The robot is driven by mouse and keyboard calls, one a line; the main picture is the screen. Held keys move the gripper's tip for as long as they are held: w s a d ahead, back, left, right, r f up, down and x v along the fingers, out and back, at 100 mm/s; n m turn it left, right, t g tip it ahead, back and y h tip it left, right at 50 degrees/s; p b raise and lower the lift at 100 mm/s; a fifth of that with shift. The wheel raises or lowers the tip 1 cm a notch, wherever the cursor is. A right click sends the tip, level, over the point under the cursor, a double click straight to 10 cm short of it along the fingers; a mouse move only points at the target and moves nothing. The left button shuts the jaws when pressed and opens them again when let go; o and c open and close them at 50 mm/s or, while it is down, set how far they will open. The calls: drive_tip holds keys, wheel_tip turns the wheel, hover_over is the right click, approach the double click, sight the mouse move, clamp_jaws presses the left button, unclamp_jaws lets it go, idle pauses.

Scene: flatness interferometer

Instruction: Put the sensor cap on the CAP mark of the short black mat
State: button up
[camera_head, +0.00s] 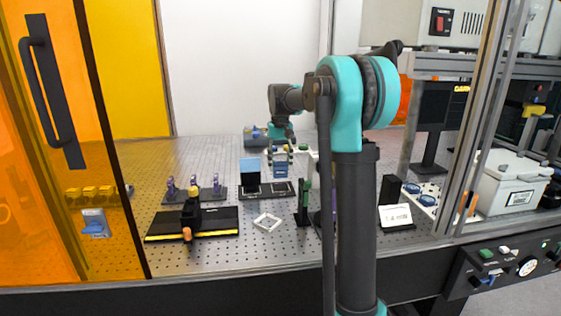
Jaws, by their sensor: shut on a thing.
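My gripper (280,157) is at the middle of the bench, pointing down and seen small. It is shut on a small blue piece (281,171), which I take to be the sensor cap; its outline blends with the fingers. The short black mat (265,189) lies just below and around this spot, with small pale markings on it. The cap is over or just above the mat's right part; I cannot tell whether it touches. The CAP mark cannot be read at this size.
A light blue block with a black base (250,173) stands at the mat's left. My arm hides the bench right of centre.

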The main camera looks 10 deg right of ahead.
drive_tip(key=shift+f, duration=1.95)
drive_tip(key=shift+f, duration=0.4)
drive_tip(key=o, duration=1)
drive_tip(key=shift+r, duration=3.5)
